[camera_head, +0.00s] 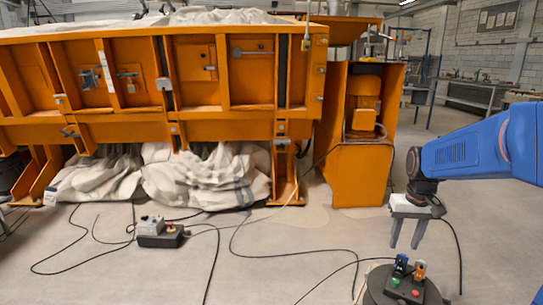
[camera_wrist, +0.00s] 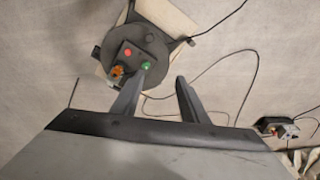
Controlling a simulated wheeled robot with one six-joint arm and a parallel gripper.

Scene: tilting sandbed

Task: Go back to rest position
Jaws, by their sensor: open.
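My gripper (camera_head: 405,244) hangs from the blue arm at the right of the head view, pointing down. Its two grey fingers are apart with nothing between them. In the wrist view the control box (camera_wrist: 130,62) lies just beyond the left finger, whose tip overlaps the green button in the picture. I cannot tell the height gap exactly.
The large orange sandbed (camera_head: 200,120) fills the left and middle. An orange motor housing (camera_head: 357,180) stands right of it. A grey box with a red button (camera_head: 158,232) lies on the floor among black cables (camera_head: 300,252). Grey sheeting (camera_head: 210,178) bulges beneath the sandbed.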

